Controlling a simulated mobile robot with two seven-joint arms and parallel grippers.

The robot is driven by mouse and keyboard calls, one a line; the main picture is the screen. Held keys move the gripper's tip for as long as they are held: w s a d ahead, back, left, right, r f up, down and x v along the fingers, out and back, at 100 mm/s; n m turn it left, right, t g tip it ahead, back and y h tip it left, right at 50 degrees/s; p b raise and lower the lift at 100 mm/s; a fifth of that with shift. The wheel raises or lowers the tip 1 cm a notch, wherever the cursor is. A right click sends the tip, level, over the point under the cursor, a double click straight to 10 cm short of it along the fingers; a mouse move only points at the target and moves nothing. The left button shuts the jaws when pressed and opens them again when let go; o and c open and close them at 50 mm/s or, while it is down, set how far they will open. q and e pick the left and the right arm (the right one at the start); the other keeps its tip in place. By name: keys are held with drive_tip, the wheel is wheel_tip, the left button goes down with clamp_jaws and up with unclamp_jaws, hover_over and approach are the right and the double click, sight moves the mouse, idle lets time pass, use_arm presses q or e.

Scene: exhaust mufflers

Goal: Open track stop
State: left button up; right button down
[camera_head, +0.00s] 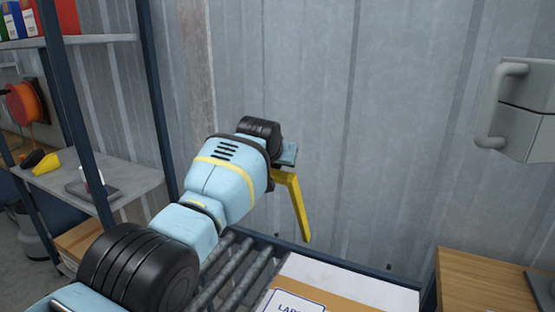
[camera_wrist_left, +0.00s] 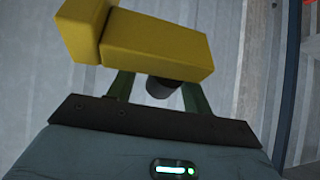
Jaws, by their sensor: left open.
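The track stop is a yellow bent bar (camera_head: 292,200) at the far end of the roller conveyor, hanging down at a slant by the wall. My left arm reaches over the rollers, and my left gripper (camera_head: 284,160) is at the bar's upper end; its fingers are mostly hidden in the head view. In the left wrist view the yellow bar (camera_wrist_left: 150,45) lies across the fingertips and hides them. My left gripper (camera_wrist_left: 158,92) is open, with its fingers spread and a dark round stub (camera_wrist_left: 162,88) between them. Contact with the bar cannot be told. My right gripper is out of view.
The roller conveyor (camera_head: 240,274) runs below my left arm. A labelled cardboard box (camera_head: 350,296) is on its right. A wooden surface (camera_head: 480,278) is at right, below a grey wall unit (camera_head: 530,115) with a handle. A shelf rack (camera_head: 100,183) stands at left.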

sight(272, 175)
use_arm(q)
drive_tip(key=shift+r+p+v, duration=0.25)
drive_tip(key=shift+p+v, duration=0.95)
drive_tip(key=shift+v, duration=0.2)
drive_tip(key=shift+p+v, duration=0.5)
drive_tip(key=shift+v, duration=0.5)
drive_tip(key=shift+p+v, duration=0.35)
drive_tip(key=shift+v, duration=0.95)
drive_tip(key=shift+s+f, duration=0.1)
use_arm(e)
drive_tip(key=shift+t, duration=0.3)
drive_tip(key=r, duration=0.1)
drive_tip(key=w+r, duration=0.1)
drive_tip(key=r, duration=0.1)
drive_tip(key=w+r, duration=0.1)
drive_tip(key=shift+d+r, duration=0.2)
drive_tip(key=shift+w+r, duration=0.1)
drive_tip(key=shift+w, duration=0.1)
use_arm(q)
drive_tip(key=shift+s+f, duration=0.1)
drive_tip(key=shift+f, duration=0.05)
